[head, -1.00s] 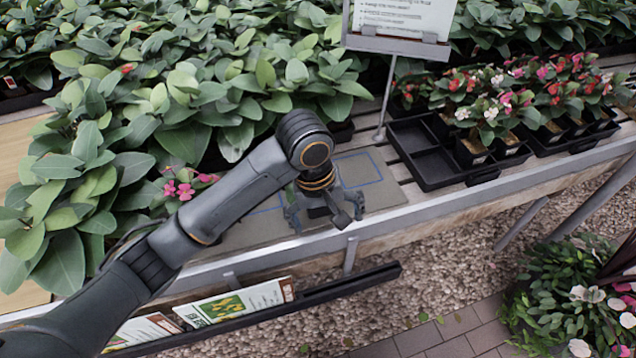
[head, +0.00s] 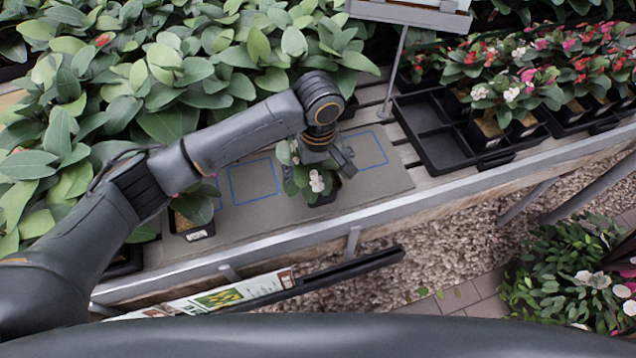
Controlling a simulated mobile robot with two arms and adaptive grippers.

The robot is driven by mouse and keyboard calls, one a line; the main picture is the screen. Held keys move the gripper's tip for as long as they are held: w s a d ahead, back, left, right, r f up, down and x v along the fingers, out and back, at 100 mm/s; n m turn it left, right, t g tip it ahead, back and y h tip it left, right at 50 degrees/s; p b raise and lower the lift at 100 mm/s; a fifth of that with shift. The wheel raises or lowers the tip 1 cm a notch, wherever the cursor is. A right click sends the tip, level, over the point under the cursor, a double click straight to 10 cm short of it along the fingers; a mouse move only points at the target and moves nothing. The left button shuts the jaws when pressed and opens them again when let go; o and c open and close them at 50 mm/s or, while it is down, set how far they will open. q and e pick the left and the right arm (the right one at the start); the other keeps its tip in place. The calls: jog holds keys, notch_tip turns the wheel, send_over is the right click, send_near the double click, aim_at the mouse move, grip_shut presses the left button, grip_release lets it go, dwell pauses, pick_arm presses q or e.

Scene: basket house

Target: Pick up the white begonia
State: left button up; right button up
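A small potted begonia (head: 318,183) with pale, whitish-pink blooms is on or just above the grey mat, near its front edge. My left gripper (head: 328,158) is right at the top of this plant, over its leaves. One finger shows on the right side; the other is hidden among leaves, so I cannot tell if it grips. More white begonia blooms (head: 511,93) show on plants in the black tray at the right. My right gripper is out of view.
The grey mat (head: 262,217) has blue outlined squares. Another potted plant (head: 190,228) stands at its left end, partly behind my arm. The black tray (head: 438,152) has empty cells at its left.

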aim_at(319, 180)
pick_arm(q)
notch_tip(319, 180, down, 2)
jog(key=shift+w+f, duration=0.1)
notch_tip(319, 180, down, 2)
jog(key=shift+w+f, duration=0.1)
jog(key=shift+f, duration=0.3)
jog(key=shift+c, duration=0.6)
jog(key=c, duration=1.1)
jog(key=shift+c, duration=1.1)
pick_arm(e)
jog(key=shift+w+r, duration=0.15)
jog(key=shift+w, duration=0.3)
